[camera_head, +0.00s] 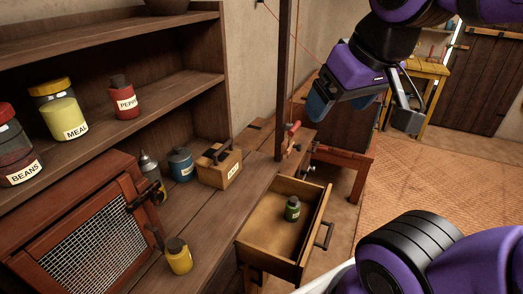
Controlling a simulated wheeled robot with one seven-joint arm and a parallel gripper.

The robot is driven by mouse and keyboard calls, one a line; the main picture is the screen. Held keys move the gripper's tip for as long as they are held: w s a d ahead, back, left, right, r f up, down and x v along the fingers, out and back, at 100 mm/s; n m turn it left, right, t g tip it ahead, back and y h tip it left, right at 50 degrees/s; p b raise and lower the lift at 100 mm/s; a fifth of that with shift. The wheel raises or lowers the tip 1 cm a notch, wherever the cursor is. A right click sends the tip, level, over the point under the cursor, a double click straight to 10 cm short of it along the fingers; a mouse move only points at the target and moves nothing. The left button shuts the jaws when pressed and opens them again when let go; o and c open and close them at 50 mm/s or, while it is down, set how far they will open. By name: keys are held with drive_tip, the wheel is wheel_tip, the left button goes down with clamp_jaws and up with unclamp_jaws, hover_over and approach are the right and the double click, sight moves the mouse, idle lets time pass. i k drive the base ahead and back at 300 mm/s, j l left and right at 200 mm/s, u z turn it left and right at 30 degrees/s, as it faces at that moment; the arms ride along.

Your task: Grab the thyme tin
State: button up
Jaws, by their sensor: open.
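A small green tin (292,209) with a dark lid stands upright inside the open wooden drawer (262,252). Its label is too small to read, so I cannot confirm that it is the thyme tin. A blue tin (181,164) and a yellow tin (178,256) stand on the wooden counter, and their labels are not readable either. My gripper (335,106) is open and empty. It hangs in the air at the upper right of the drawer, well apart from the tins.
A salt box (219,166) and a metal bottle stand on the counter (214,222) beside a mesh-door cabinet (88,234). Labelled jars for beans, meal and pepper (124,100) sit on the shelves. A dark post (282,80) rises behind the drawer. Open floor (440,165) lies to the right.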

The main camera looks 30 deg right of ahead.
sight(181, 264)
drive_tip(key=k+u, duration=0.15)
drive_tip(key=k, duration=0.5)
drive_tip(key=u, duration=1.7)
drive_tip(key=l+u, duration=0.15)
drive_tip(key=l, duration=0.3)
drive_tip(key=k+l+u, duration=0.15)
drive_tip(key=l, duration=0.25)
drive_tip(key=k+l+u, duration=0.15)
drive_tip(key=l, duration=0.3)
